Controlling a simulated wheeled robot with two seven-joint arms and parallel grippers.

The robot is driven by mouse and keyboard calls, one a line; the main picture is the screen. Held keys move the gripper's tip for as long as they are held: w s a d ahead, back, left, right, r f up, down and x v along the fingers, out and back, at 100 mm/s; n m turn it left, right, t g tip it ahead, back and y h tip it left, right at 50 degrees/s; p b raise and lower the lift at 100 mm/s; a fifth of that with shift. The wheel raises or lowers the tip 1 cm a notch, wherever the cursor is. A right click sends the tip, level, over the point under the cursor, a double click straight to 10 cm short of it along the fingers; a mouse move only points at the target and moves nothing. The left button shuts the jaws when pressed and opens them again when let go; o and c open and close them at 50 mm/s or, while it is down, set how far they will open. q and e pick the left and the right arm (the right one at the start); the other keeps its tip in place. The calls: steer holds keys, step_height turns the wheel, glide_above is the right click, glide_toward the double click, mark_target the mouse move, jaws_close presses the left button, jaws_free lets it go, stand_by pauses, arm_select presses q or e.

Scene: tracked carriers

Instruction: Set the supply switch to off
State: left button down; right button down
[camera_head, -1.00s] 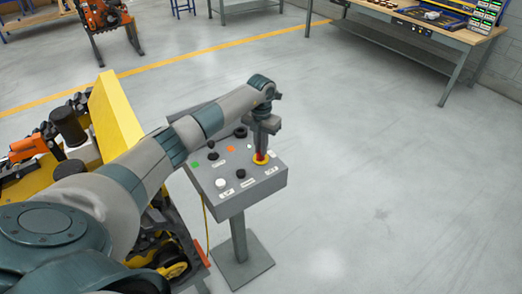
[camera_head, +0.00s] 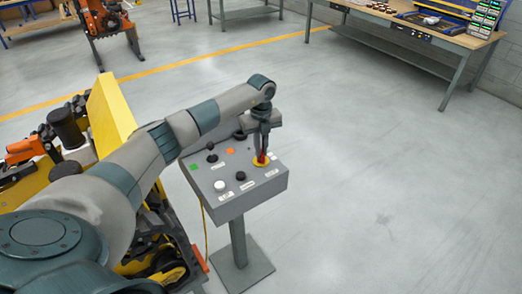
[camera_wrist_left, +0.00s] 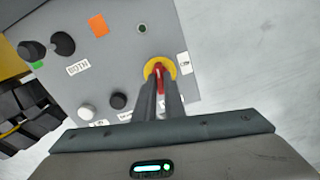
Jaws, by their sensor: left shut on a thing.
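The supply switch (camera_head: 261,160) is a red handle on a round yellow plate at the right side of the grey control box (camera_head: 274,183). In the left wrist view the red handle (camera_wrist_left: 159,72) stands on its yellow plate (camera_wrist_left: 148,67). My left gripper (camera_head: 262,153) points down at it. Its two fingers (camera_wrist_left: 159,88) are shut on the red handle, one on each side. The lower part of the handle is partly hidden by the fingers. My right gripper is not seen in these views.
The box also carries a white knob (camera_head: 219,186), a black knob (camera_head: 240,176), a black joystick (camera_head: 212,156), a green patch (camera_head: 193,167) and an orange patch (camera_head: 230,151). A yellow machine (camera_head: 108,108) stands close on the left. Floor to the right is clear.

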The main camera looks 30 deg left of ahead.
arm_select(q)
steer(key=shift+a+r+n, duration=0.1)
steer(key=shift+n, duration=1.1)
steer(key=c, duration=1.8)
jaws_free()
steer(key=shift+c, duration=0.2)
steer(key=shift+r+b, duration=0.35)
steer(key=shift+r, duration=0.1)
step_height(320, 180, up, 16)
steer(key=b, duration=0.5)
steer(key=shift+r, duration=0.25)
